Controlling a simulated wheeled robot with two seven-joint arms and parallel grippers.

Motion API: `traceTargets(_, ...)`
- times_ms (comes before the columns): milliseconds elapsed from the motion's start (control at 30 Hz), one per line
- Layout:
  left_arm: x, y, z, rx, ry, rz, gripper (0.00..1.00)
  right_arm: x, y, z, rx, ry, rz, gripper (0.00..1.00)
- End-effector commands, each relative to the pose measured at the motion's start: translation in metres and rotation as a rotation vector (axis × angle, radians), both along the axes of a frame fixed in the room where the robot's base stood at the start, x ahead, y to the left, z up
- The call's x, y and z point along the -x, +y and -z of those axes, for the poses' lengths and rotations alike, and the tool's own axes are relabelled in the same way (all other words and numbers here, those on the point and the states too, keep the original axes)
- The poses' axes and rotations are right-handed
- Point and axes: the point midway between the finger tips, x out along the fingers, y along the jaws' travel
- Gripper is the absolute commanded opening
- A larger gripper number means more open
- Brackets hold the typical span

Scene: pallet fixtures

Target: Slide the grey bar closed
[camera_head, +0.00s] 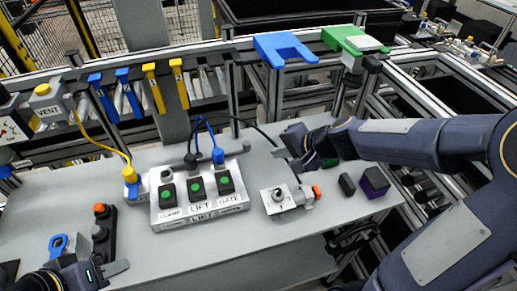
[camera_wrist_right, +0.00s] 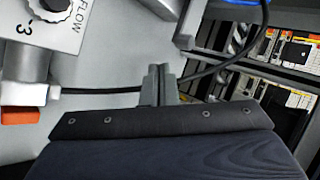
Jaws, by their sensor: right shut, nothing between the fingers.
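My right gripper (camera_head: 281,148) is shut and empty above the back of the table, behind and right of the button box. Its closed fingers also show in the right wrist view (camera_wrist_right: 161,82), over bare grey surface and close to a black cable.
The button box (camera_head: 200,208) has several green buttons labelled CLAMP, LIFT and GATE. A purple block (camera_head: 374,183) and a black block (camera_head: 347,185) lie at the right. Blue and green fixtures (camera_head: 285,48) sit on the rear rail. The front middle of the table is clear.

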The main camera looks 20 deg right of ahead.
Motion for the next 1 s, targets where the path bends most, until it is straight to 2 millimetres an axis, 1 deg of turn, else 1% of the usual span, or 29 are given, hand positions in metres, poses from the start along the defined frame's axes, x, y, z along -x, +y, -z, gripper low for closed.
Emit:
traceTargets(33, 0.0, 0.0, 0.007, 0.0, 0.0, 0.0, 0.36, -0.007, 0.006, 0.012, 0.0, 0.003, -0.004, 0.0)
traceTargets(200, 0.0, 0.0, 0.016, 0.0, 0.0, 0.0, 0.36, -0.027, 0.022, 0.035, 0.0, 0.002, -0.003, 0.0)
traceTargets(233, 0.0, 0.0, 0.008, 0.0, 0.0, 0.0, 0.36, -0.031, 0.025, 0.028, 0.0, 0.0, -0.004, 0.0)
traceTargets(300, 0.0, 0.0, 0.003, 0.0, 0.0, 0.0, 0.36, -0.04, 0.032, 0.027, 0.0, 0.0, -0.004, 0.0)
traceTargets(500, 0.0, 0.0, -0.001, 0.0, 0.0, 0.0, 0.36, -0.054, 0.043, 0.028, 0.0, -0.001, -0.002, 0.0)
traceTargets(900, 0.0, 0.0, -0.001, 0.0, 0.0, 0.0, 0.36, -0.056, 0.044, 0.029, 0.001, -0.002, -0.001, 0.0)
traceTargets(1000, 0.0, 0.0, 0.001, 0.0, 0.0, 0.0, 0.36, -0.056, 0.052, 0.029, 0.001, -0.002, -0.005, 0.0)
